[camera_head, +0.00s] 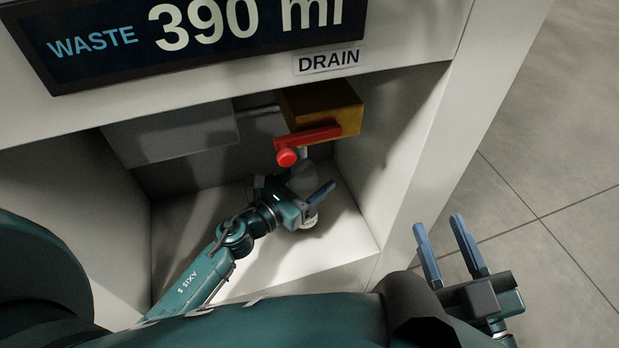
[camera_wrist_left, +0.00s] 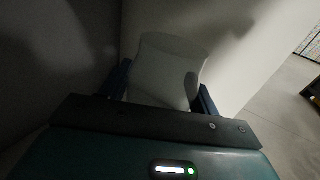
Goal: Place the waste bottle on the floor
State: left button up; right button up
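The pale waste bottle (camera_head: 302,182) stands inside the cabinet recess, under the drain outlet. My left gripper (camera_head: 297,190) reaches into the recess with its fingers on either side of the bottle. In the left wrist view the bottle (camera_wrist_left: 165,72) fills most of the gap between the fingers. I cannot tell whether both fingers press on it. The gripper hides part of the bottle in the head view. My right gripper (camera_head: 440,235) is open and empty, outside the cabinet at the right.
The red valve handle (camera_head: 308,137) and brass-coloured drain block (camera_head: 322,108) hang just above the bottle. A grey box (camera_head: 170,135) hangs at the recess's left. The cabinet's right wall (camera_head: 440,150) stands between the recess and the clear tiled floor (camera_head: 545,190).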

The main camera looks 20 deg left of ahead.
pick_arm(q)
jog(key=o, duration=0.3)
pick_arm(e)
jog(key=shift+w+r, duration=0.1)
pick_arm(q)
jog(key=shift+r, duration=0.1)
jog(key=shift+r+p, duration=0.25)
jog(key=shift+p, duration=0.05)
jog(key=shift+b+v, duration=0.45)
jog(key=shift+v, duration=5.55)
jog(key=shift+f, duration=0.1)
